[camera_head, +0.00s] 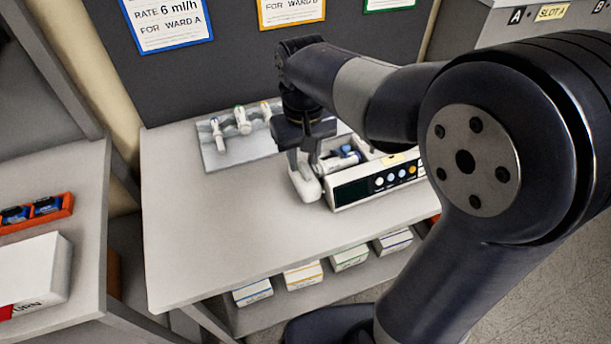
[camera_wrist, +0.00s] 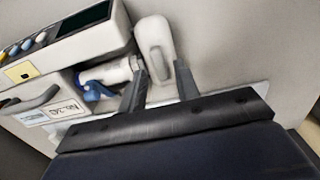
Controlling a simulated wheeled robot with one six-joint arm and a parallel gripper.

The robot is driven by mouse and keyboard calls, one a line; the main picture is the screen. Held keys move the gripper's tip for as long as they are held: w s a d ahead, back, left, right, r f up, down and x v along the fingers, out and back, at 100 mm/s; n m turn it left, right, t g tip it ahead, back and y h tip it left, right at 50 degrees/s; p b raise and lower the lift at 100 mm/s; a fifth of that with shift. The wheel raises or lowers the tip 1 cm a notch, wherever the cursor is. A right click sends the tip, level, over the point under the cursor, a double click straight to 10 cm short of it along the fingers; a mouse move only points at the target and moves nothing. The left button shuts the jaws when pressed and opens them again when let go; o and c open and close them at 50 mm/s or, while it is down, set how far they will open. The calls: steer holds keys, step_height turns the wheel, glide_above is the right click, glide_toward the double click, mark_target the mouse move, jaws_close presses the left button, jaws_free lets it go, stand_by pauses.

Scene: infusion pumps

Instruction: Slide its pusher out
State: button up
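The infusion pump (camera_head: 378,182) stands on the table with its dark screen and row of coloured buttons facing front. A syringe (camera_head: 341,162) with a blue part lies in its open bay, and it also shows in the wrist view (camera_wrist: 108,73). The white pusher (camera_head: 304,181) is a rounded block at the pump's left end; in the wrist view (camera_wrist: 154,42) it stands beside the pump wall. My gripper (camera_head: 305,160) reaches down over the pusher. Its two fingers (camera_wrist: 160,78) stand apart, one on each side of the pusher's near end. I cannot tell whether both touch it.
Ward cards hang on the dark back panel. Boxes (camera_head: 303,275) stand on the shelf below. The table's front left (camera_head: 200,235) is clear. An orange tray (camera_head: 40,213) is on the left-hand counter.

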steer(key=shift+f, duration=0.55)
steer(key=shift+f, duration=0.3)
steer(key=shift+c, duration=0.2)
stand_by(0.6)
steer(key=c, duration=0.5)
